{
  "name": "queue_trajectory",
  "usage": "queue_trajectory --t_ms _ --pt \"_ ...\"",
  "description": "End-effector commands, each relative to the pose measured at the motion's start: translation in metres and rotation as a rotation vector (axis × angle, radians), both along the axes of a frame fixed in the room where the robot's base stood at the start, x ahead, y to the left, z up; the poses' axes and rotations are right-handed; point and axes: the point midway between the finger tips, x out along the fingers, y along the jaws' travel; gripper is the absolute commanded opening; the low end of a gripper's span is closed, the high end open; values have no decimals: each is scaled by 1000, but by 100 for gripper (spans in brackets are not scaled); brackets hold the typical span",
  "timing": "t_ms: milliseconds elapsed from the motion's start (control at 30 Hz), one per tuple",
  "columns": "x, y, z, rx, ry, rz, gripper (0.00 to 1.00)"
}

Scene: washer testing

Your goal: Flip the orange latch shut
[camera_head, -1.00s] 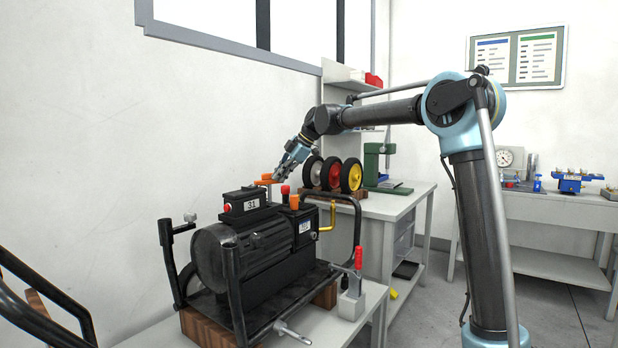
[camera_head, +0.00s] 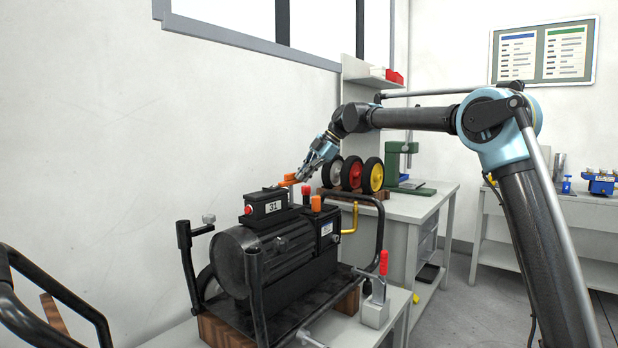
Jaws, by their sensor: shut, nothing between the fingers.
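My gripper (camera_head: 303,178) is shut and empty, pointing down and left. Its tips are at or just beside the latch's right end; I cannot tell whether they touch. The latch's hinge and lower part are hidden behind the box.
A red knob (camera_head: 305,190) and an orange cap (camera_head: 316,203) stand close to the right of the latch. Several wheels (camera_head: 351,173) stand on the bench behind. A red-handled clamp (camera_head: 379,290) is at the front right. The black tube frame (camera_head: 381,195) surrounds the motor.

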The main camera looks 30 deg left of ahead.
Motion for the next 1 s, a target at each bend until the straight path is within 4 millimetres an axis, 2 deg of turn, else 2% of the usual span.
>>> queue_trajectory --t_ms 533,667,800,1000 --pt "-2 -4 0 0 0 0 0" --pt "-4 -17 0 0 1 1 0" --pt "-6 -39 -1 -1 2 3 0" --pt "7 -59 32 0 1 1 0"
